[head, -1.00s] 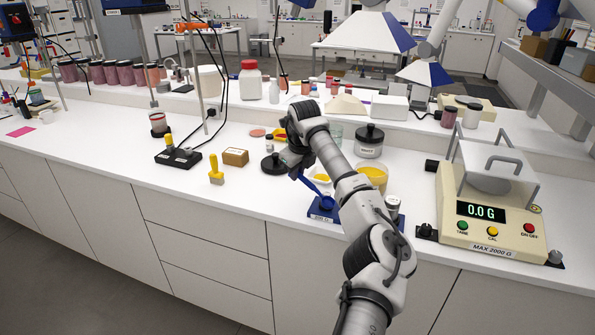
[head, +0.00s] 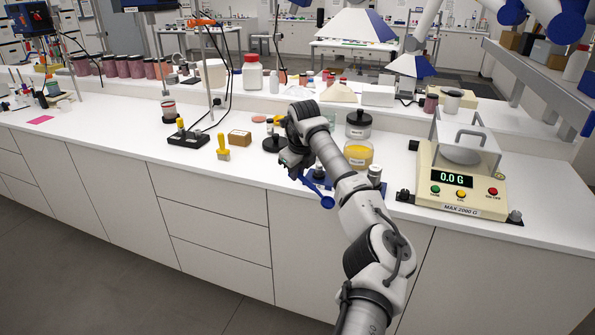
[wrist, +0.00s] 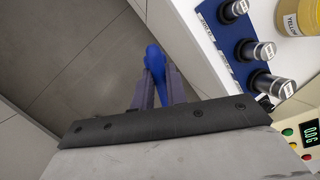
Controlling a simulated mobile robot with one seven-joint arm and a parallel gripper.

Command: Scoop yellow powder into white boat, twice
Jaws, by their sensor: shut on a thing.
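My gripper (wrist: 157,88) is shut on the blue scoop (wrist: 154,58), whose bowl end points away from the fingers. In the head view my gripper (head: 294,164) holds the scoop (head: 326,201) in front of the counter's edge, and the wrist view shows floor beneath it. The scoop's contents cannot be made out. The jar of yellow powder (head: 357,154) stands open on the counter, just right of my arm. Its side also shows in the wrist view (wrist: 300,18). The white boat does not show now; my arm covers the area where it stood.
The balance (head: 462,180), reading 0.0 g, is to the right. A black-lidded jar (head: 358,124) stands behind the yellow jar.

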